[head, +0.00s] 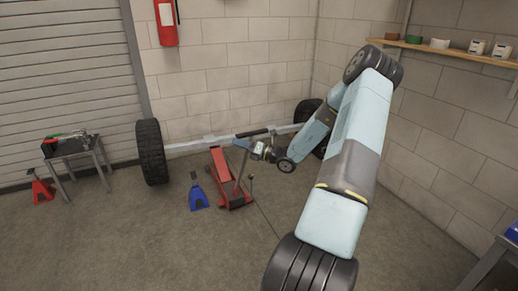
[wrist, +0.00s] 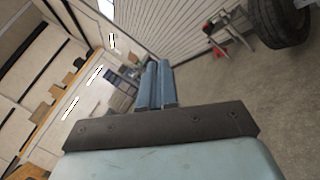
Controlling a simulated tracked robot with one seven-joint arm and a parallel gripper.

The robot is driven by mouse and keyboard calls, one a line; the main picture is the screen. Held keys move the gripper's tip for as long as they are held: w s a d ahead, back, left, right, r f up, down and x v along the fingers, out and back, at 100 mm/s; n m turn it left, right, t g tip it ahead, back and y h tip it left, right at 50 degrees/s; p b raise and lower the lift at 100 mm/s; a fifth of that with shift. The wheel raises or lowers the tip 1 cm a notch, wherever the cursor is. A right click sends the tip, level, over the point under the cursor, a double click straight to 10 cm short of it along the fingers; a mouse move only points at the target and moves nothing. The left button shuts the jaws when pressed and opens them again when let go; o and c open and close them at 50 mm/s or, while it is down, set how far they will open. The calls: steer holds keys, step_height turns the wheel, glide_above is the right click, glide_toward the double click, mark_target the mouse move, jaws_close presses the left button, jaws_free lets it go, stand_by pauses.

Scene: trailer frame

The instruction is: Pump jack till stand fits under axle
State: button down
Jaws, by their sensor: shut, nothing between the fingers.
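The red floor jack (head: 220,168) stands on the floor in front of the axle (head: 190,145), with its front end towards it. Its handle rises to a black grip (head: 254,132). The axle is a pale bar between the left tyre (head: 151,152) and the right tyre (head: 306,112), which is partly hidden by my arm. A blue stand (head: 198,195) is upright on the floor left of the jack, in front of the axle. My gripper (head: 241,143) is by the handle, just below the black grip; contact is unclear. In the wrist view its blue fingers (wrist: 157,84) are together and empty.
A small table (head: 76,149) with tools and a red stand (head: 41,189) are at the left by the shutter door. A fire extinguisher (head: 166,22) hangs on the wall. A shelf (head: 445,48) is at the upper right. The front floor is clear.

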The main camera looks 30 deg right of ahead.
steer(key=s+a+r+n+g+h, duration=0.1)
steer(key=s+a+r+n+g, duration=0.55)
steer(key=a+n, duration=0.35)
steer(key=s+a+r+n+g+h, duration=0.1)
steer(key=s+a+r+n+g, duration=0.4)
steer(key=s+a+n+g, duration=0.4)
steer(key=s+r+n+t+h, duration=0.2)
steer(key=s+r+n+h, duration=0.3)
steer(key=s, duration=0.6)
steer(key=s+d+r+n+t+h, duration=0.1)
steer(key=s+r+n+t+h, duration=0.2)
steer(key=s+r+n, duration=0.6)
steer(key=s+n+h, duration=0.2)
steer(key=n, duration=0.1)
steer(key=shift+s+d+n+h, duration=0.2)
steer(key=shift+n+h, duration=0.1)
steer(key=shift+t, duration=0.25)
